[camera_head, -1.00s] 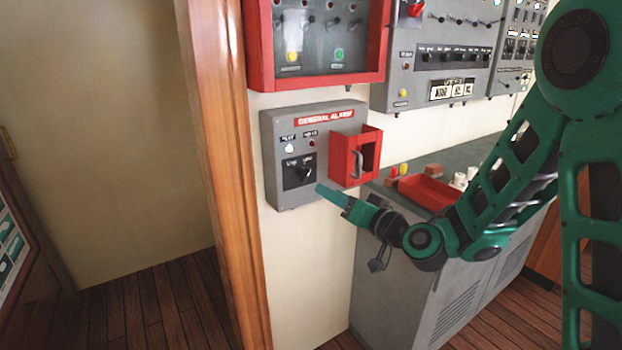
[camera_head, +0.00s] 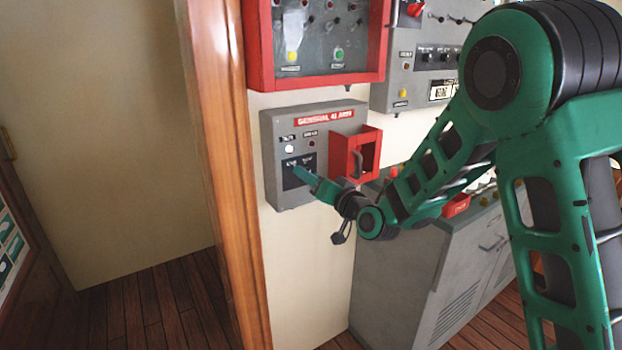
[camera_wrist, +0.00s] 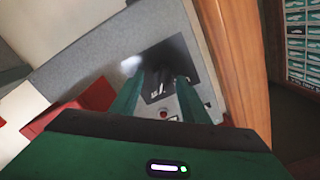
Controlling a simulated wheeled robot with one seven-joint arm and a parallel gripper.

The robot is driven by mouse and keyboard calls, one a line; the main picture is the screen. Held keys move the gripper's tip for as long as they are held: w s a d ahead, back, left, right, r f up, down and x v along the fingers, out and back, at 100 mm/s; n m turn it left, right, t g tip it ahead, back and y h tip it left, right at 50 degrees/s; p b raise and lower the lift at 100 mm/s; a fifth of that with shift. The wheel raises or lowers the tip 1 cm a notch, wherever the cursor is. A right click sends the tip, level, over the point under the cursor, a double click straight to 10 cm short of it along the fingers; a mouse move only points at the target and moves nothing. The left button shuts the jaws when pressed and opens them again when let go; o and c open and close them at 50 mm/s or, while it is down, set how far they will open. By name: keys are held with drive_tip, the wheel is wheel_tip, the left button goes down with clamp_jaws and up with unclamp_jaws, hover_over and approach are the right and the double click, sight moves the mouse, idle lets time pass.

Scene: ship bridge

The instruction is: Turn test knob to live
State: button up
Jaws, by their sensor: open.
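The grey general alarm box (camera_head: 328,120) hangs on the wall with a red label across its top. Its black knob plate (camera_head: 289,181) sits low on the left of the front. My gripper (camera_head: 297,171) is at this plate, its fingers covering the test knob in the head view. In the wrist view my gripper (camera_wrist: 160,98) has its two green fingers apart, with the dark plate (camera_wrist: 176,62) and small white markings between and beyond them. The knob itself is hard to make out, and I cannot tell its setting or whether the fingers touch it.
A red open holder (camera_head: 370,155) juts from the box just right of my gripper. A red-framed panel (camera_head: 258,83) hangs above. A wooden post (camera_head: 222,150) stands close on the left. A grey cabinet (camera_head: 390,280) is below right.

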drive_tip(key=shift+w+a, duration=0.2)
drive_tip(key=shift+w, duration=0.05)
drive_tip(key=shift+c, duration=0.7)
drive_tip(key=c, duration=0.9)
drive_tip(key=shift+d, duration=0.1)
